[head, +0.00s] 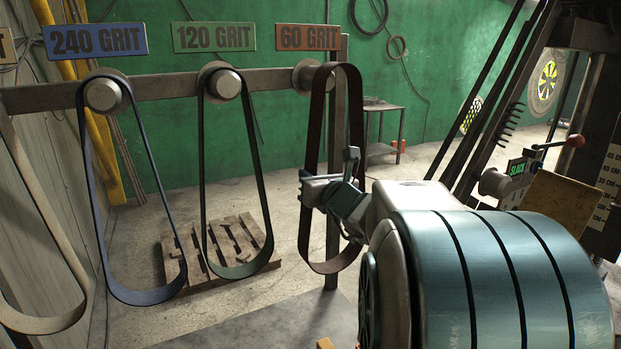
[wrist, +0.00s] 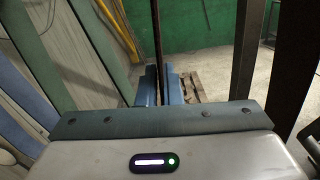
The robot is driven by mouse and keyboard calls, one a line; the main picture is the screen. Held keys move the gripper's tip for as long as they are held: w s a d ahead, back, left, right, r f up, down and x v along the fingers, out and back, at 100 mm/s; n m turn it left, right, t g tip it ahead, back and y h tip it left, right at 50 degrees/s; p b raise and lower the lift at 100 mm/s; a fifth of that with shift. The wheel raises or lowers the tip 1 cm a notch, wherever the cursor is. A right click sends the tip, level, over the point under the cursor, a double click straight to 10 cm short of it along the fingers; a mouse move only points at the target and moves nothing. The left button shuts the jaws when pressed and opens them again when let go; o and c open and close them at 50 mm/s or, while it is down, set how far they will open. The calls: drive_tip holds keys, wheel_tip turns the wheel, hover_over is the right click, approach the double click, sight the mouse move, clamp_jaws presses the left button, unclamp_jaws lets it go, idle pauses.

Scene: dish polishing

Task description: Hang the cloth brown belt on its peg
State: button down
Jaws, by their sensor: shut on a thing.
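The brown belt (head: 356,110) is a long dark loop hanging upright at the right of the belt row. My gripper (head: 340,183) is shut on it partway down the loop. In the wrist view, the belt (wrist: 158,35) shows as a thin dark strip between the blue fingers of my gripper (wrist: 160,85). The peg (head: 303,78) under the 60 GRIT sign (head: 307,37) is at the left of the belt's top. The belt overlaps the peg's right side in the head view. I cannot tell whether the loop is around the peg or in front of it.
The blue belt (head: 96,190) and green belt (head: 262,190) hang from pegs on the rail (head: 165,86). A beige belt (head: 45,215) hangs at far left. An upright post (head: 336,240) stands behind the brown belt. A wooden pallet (head: 235,240) lies on the floor.

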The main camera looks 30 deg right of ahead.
drive_tip(key=shift+w, duration=0.1)
drive_tip(key=shift+w+b, duration=0.35)
drive_tip(key=shift+w, duration=0.55)
drive_tip(key=shift+w+a+b, duration=0.1)
drive_tip(key=shift+w+b, duration=0.55)
drive_tip(key=shift+w, duration=0.9)
drive_tip(key=shift+b, duration=0.3)
drive_tip(key=shift+w+b, duration=0.4)
drive_tip(key=shift+w, duration=1.8)
